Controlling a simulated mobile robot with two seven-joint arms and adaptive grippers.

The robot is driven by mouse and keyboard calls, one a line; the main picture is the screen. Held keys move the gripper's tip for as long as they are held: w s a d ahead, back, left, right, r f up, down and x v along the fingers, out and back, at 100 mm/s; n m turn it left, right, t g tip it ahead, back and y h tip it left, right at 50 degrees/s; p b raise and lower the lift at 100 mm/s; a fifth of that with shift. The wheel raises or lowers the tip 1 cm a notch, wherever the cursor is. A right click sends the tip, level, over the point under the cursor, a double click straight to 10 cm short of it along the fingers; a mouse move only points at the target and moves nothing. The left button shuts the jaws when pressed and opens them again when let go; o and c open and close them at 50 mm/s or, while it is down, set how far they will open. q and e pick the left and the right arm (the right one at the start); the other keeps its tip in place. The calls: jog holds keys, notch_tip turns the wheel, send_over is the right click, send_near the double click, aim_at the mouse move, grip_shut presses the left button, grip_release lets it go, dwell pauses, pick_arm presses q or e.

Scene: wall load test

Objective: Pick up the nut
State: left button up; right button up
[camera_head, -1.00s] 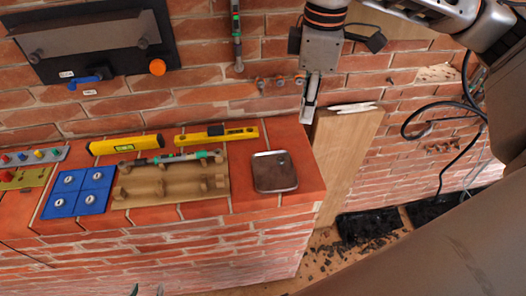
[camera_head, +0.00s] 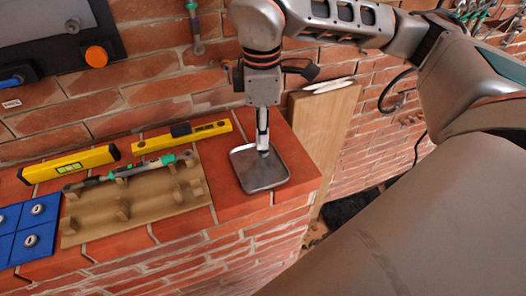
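My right gripper (camera_head: 262,143) points straight down over the back part of a shallow metal tray (camera_head: 262,180) on the brick ledge. Its fingertips are at or just above the tray floor; I cannot tell if they touch it. The fingers are seen narrow side on, so the gap between them does not show. I cannot make out a nut in the tray; the fingers hide the spot beneath them. My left gripper is out of view.
A wooden rack (camera_head: 130,215) holds a green-and-black tool (camera_head: 130,172). Two yellow levels (camera_head: 68,164) (camera_head: 182,138) lie behind it. A blue board (camera_head: 30,225) with small round metal pieces is at the left. A wooden panel (camera_head: 322,125) stands right of the ledge.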

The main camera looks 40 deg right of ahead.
jog(key=shift+f, duration=1.9)
jog(key=shift+s+d, duration=0.1)
jog(key=c, duration=0.5)
jog(key=shift+c, duration=0.2)
jog(key=shift+r, duration=0.15)
notch_tip(320, 180, up, 20)
jog(key=p, duration=0.1)
jog(key=shift+p, duration=0.4)
